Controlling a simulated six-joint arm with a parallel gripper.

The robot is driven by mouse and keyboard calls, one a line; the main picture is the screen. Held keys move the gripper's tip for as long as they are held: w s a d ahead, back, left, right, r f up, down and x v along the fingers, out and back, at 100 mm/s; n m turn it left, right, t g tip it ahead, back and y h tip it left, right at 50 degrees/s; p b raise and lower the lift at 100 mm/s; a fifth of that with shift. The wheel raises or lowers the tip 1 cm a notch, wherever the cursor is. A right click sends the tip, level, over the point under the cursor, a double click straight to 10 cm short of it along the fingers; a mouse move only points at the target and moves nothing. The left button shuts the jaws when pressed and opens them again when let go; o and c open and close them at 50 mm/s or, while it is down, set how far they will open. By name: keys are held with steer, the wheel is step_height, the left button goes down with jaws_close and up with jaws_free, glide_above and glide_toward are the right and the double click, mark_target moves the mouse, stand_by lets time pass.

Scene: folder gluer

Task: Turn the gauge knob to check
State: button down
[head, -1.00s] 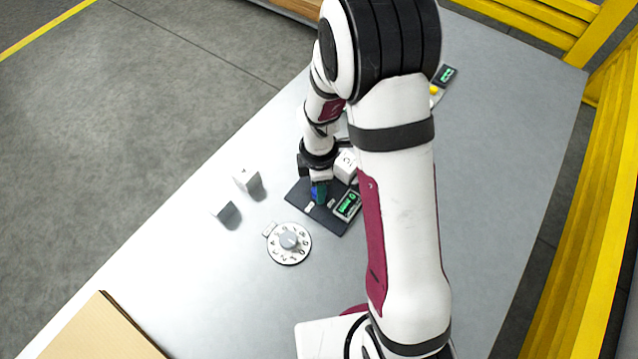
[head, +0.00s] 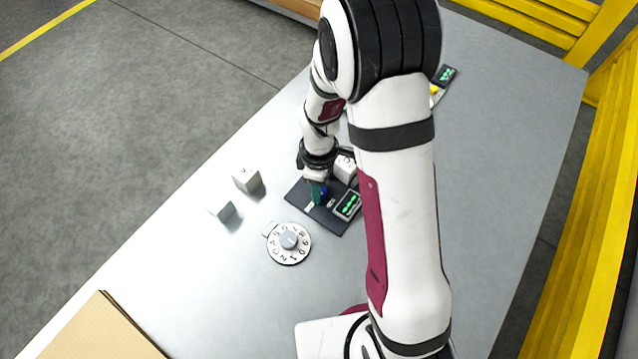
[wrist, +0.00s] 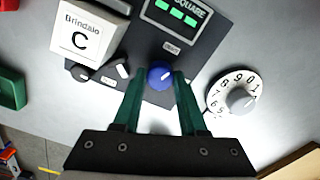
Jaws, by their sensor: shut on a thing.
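The blue gauge knob (wrist: 160,74), with a white pointer mark, sits on a dark panel (wrist: 205,32). My gripper (wrist: 159,80) has its two green fingers on either side of the knob and is shut on it. The pointer mark is tilted toward the right in the wrist view. A small label (wrist: 171,47) lies between knob and screen, its print too small to read surely. The gauge screen (wrist: 175,16) shows "SQUARE" and green blocks. In the head view my gripper (head: 319,192) is over the panel (head: 325,222) and partly hides the knob.
A white numbered dial (head: 289,242) lies beside the panel. Two small pale blocks, one nearer (head: 222,210) and one farther (head: 247,180), stand to the left. Brown cardboard (head: 100,332) lies at lower left.

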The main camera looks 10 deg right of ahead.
steer(key=m, duration=0.6)
steer(key=shift+m, duration=0.3)
steer(key=m, duration=0.6)
steer(key=shift+m, duration=0.3)
steer(key=shift+c, duration=2.2)
jaws_free()
step_height(320, 180, up, 16)
steer(key=shift+f, duration=0.1)
